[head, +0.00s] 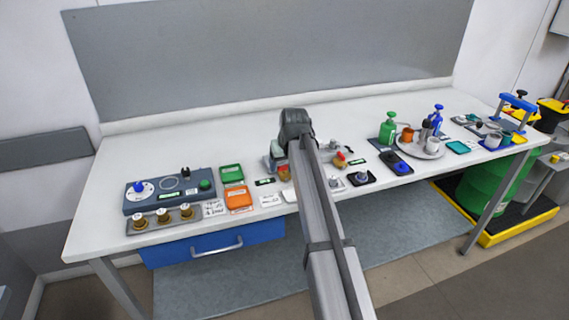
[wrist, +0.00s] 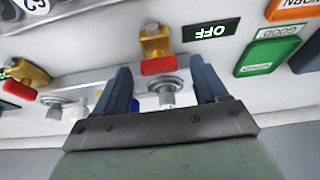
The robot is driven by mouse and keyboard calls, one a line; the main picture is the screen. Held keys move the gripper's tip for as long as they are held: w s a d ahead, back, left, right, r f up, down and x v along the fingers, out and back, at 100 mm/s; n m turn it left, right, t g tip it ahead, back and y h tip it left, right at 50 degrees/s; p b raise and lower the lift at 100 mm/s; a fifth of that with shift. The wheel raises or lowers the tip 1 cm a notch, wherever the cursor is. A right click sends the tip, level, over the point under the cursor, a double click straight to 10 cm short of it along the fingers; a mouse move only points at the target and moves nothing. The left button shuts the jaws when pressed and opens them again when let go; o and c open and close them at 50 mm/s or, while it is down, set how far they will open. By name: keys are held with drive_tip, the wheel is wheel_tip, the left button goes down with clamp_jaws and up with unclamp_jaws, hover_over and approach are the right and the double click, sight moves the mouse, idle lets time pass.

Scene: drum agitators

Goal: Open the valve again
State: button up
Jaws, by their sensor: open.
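A brass-yellow valve with a red handle (wrist: 158,64) is in the upper middle of the wrist view, beside a black OFF label (wrist: 211,30). My gripper (wrist: 160,72) is open. Its two blue-grey fingers stand apart on either side of the red handle and of a round silver fitting (wrist: 168,88). I see no clear contact with the handle. A second yellow valve with a red handle (wrist: 18,88) is at the left edge of the wrist view. In the head view a red and yellow valve (head: 340,160) shows right of my arm, which hides part of the bench middle.
A green tray (head: 231,173) and an orange tray (head: 238,198) lie left of the gripper, near a control box (head: 170,189). A black pad with a blue knob (head: 402,168) and a round tray with cups (head: 433,153) are to the right. The table's back strip is clear.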

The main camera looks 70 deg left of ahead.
drive_tip(key=shift+a+f, duration=0.1)
drive_tip(key=shift+f, duration=0.1)
drive_tip(key=shift+c, duration=0.3)
drive_tip(key=c, duration=1)
